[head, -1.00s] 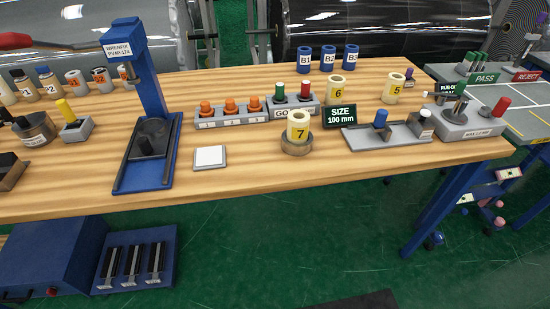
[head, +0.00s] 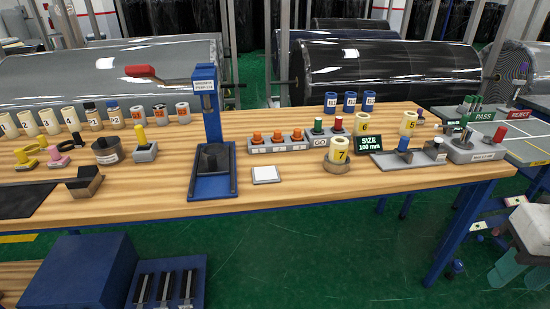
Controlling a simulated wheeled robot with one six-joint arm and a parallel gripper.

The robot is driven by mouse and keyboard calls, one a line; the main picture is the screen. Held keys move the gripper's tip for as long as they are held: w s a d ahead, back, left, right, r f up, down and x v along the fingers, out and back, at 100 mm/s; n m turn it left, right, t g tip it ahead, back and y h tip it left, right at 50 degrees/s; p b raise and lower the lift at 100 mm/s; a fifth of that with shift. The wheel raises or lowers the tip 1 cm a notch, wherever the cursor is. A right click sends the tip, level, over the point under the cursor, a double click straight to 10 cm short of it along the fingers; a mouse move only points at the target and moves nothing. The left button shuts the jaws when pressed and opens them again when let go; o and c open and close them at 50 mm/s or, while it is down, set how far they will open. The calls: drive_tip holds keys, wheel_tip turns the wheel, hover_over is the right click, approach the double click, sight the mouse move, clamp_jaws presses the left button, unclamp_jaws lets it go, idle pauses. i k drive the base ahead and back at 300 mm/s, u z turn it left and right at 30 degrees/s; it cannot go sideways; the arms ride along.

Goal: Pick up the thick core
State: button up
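Several cores stand upright on the wooden bench; I cannot tell from this view which is the thick one. Cream core 7 (head: 339,150) stands on a round wooden base (head: 337,167) near the front edge. Cream core 6 (head: 362,123) stands behind it and cream core 5 (head: 408,122) to the right. Blue cores B1 (head: 330,103), B2 (head: 349,102) and B3 (head: 368,102) stand at the back. More cream cores (head: 50,120) form a row at the far left, the outermost cut by the picture edge. My gripper is not in view.
A blue stand with a red-handled lever (head: 207,110) rises mid-bench (head: 300,192). Near core 7 are a size display (head: 369,144), button strip (head: 278,141) and grey fixture (head: 400,158). PASS/REJECT table (head: 525,135) adjoins at right.

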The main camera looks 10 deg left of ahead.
sight(338, 154)
drive_tip(key=u, duration=1.05)
drive_tip(key=i, duration=1)
